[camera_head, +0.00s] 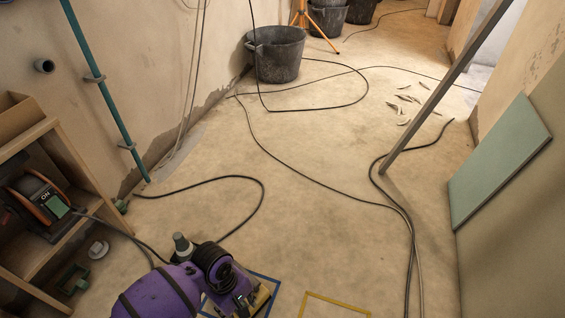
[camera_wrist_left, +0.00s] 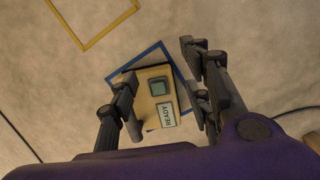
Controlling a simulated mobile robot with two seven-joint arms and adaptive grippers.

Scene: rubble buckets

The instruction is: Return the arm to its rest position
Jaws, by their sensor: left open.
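My left arm is purple and reaches in at the bottom of the head view. My left gripper (camera_wrist_left: 162,85) is open, with its dark fingers spread apart in the wrist view. The box sits over a blue square outline (camera_wrist_left: 148,54) on the floor. In the head view my arm hides most of the box and part of the blue outline (camera_head: 268,279). Nothing shows held in the fingers. My right gripper is not in view.
A yellow outline (camera_head: 334,304) is on the floor to the right. A wooden shelf (camera_head: 66,150) with a cable reel (camera_head: 42,203) stands left. Black cables (camera_head: 262,185) cross the floor. A black bucket (camera_head: 275,54) stands far back. A green board (camera_head: 500,160) leans right.

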